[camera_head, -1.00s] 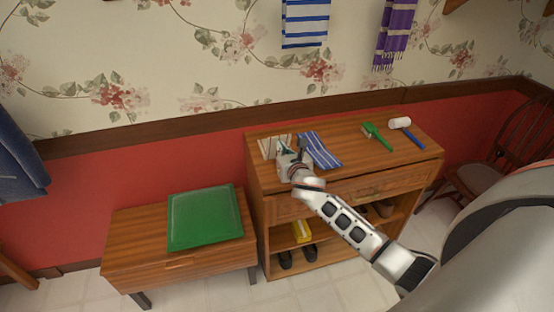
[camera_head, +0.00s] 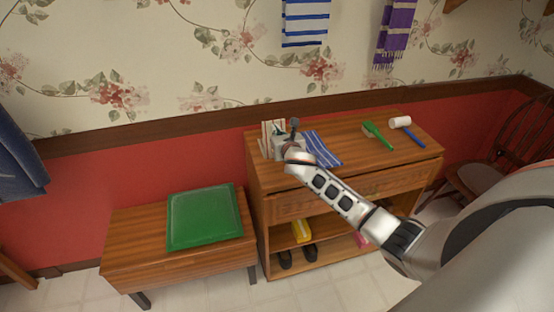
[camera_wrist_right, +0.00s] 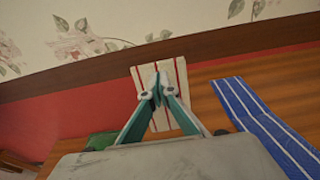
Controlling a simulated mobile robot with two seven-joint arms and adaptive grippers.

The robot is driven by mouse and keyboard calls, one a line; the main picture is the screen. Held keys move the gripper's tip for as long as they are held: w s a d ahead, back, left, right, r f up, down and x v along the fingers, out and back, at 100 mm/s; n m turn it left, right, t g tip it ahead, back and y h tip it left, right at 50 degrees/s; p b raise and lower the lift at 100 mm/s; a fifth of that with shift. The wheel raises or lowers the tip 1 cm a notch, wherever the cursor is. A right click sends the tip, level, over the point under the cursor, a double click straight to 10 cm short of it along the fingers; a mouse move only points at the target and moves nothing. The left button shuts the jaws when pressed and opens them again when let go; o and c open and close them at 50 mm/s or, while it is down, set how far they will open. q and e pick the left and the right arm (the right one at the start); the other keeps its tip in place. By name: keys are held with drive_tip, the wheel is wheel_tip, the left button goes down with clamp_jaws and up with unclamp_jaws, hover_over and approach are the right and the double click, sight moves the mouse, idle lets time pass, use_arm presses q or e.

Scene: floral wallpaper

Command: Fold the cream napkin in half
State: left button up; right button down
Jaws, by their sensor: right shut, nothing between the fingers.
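The cream napkin with red stripes (camera_head: 265,143) is at the left end of the wooden cabinet top, mostly hidden by my right gripper in the head view. In the right wrist view the napkin (camera_wrist_right: 178,108) shows behind and around the fingertips. My right gripper (camera_head: 278,128) is at the napkin with its fingers together and empty; the closed fingertips (camera_wrist_right: 157,88) overlap the napkin in the right wrist view. I cannot tell whether they touch it, or whether the napkin is flat or folded. My left gripper is not in view.
A blue striped cloth (camera_head: 323,149) lies just right of the napkin. A green brush (camera_head: 376,134) and a white-headed, blue-handled tool (camera_head: 407,129) lie farther right. A lower bench (camera_head: 140,240) with a green cushion (camera_head: 204,217) stands left. The wall is behind.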

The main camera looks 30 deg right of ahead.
sight(274, 122)
drive_tip(key=shift+x, duration=0.8)
drive_tip(key=shift+b+x, duration=1.3)
drive_tip(key=shift+x, duration=0.5)
drive_tip(key=r+p, duration=0.1)
drive_tip(key=s+r+p, duration=0.1)
drive_tip(key=p, duration=0.1)
drive_tip(key=shift+s+a, duration=0.2)
drive_tip(key=shift+s, duration=0.05)
drive_tip(key=shift+s+r+p, duration=0.25)
drive_tip(key=shift+p, duration=0.2)
drive_tip(key=shift+s+a+r, duration=0.15)
drive_tip(key=shift+s+r, duration=0.35)
drive_tip(key=shift+s, duration=0.05)
drive_tip(key=shift+s+a+r, duration=0.25)
drive_tip(key=shift+s+r, duration=0.7)
drive_tip(key=shift+r, duration=0.25)
